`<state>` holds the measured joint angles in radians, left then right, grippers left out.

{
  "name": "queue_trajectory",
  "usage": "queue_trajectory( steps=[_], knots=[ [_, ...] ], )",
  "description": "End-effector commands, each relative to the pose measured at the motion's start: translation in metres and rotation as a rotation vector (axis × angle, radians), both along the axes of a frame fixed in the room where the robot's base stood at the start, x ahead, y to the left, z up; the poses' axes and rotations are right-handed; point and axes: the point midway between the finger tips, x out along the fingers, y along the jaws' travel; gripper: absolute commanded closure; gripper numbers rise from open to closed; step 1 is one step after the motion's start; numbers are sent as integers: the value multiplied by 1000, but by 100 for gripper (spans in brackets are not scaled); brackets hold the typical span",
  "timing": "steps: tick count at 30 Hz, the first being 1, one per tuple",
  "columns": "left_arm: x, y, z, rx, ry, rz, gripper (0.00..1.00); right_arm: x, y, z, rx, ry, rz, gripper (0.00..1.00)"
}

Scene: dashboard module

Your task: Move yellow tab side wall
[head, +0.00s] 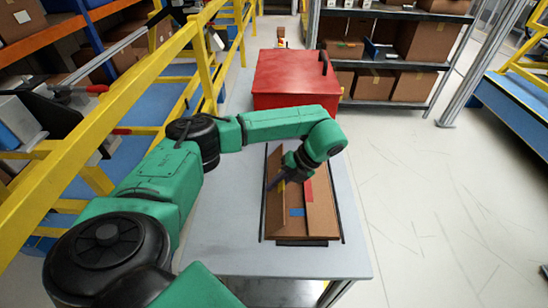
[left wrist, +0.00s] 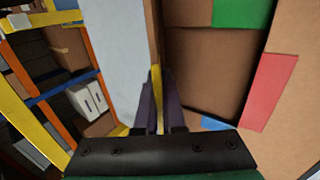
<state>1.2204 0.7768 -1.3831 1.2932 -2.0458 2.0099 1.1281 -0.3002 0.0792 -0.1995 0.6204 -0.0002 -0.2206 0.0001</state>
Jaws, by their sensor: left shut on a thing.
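A brown cardboard dashboard module (head: 318,222) lies on a grey table, with red and blue patches showing. My left gripper (head: 277,184) is over the module's left part, pointing down. In the left wrist view, its dark fingers (left wrist: 159,88) are shut on the yellow tab (left wrist: 156,73), at a thin brown side wall (left wrist: 154,30). The tab shows only as a small yellow bit in the head view (head: 282,185). The fingers and wrist hide part of the tab and wall. My right gripper is not in view.
The grey table (head: 215,225) has bare surface left of the module. A red box (head: 296,80) stands behind it. Yellow rails (head: 110,95) run along the left, and shelves with cardboard boxes (head: 430,40) stand at the back right.

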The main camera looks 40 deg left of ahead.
Motion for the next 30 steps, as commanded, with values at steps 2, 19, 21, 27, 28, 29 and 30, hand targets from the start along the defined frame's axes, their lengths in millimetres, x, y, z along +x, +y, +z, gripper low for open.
queue_trajectory(
  steps=[2, 19, 21, 27, 28, 29, 30],
  knots=[
    [0, 0, 0, 3, 3, -1, 100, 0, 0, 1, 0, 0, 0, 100],
    [0, 0, 0, 2, 4, 0, 64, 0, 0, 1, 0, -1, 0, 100],
    [0, 0, 0, 3, 3, 1, 64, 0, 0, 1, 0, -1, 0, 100],
    [5, -6, 11, 2, 1, -1, 64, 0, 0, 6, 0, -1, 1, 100],
    [7, -8, 16, 2, 1, -1, 64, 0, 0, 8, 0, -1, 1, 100],
    [9, -10, 20, 3, -1, -2, 64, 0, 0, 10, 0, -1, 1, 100],
    [12, -14, 28, 3, -2, -1, 64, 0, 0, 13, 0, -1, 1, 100]
  ],
)
